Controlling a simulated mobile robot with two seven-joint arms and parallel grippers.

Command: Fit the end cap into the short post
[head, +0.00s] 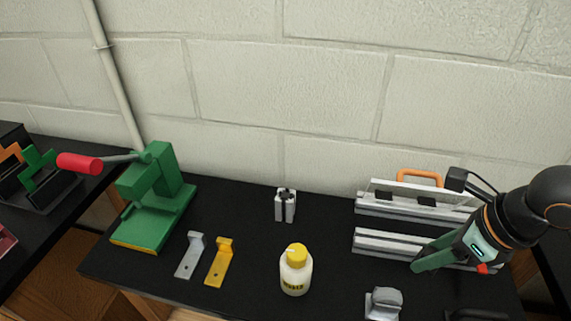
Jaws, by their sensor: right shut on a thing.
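The short post (285,206) is a silver slotted extrusion piece. It stands upright near the back of the black table, and its top end looks dark. My right gripper (420,266) comes in from the right with green fingers, above the front silver rail. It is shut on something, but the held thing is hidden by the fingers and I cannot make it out. I cannot pick out the end cap anywhere in the head view. The gripper is well to the right of the post and apart from it. My left gripper is not in view.
A green press (155,205) with a red handle stands at left. Silver rails (385,243) and a grey part (384,303) are at right. The table around the post is clear.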

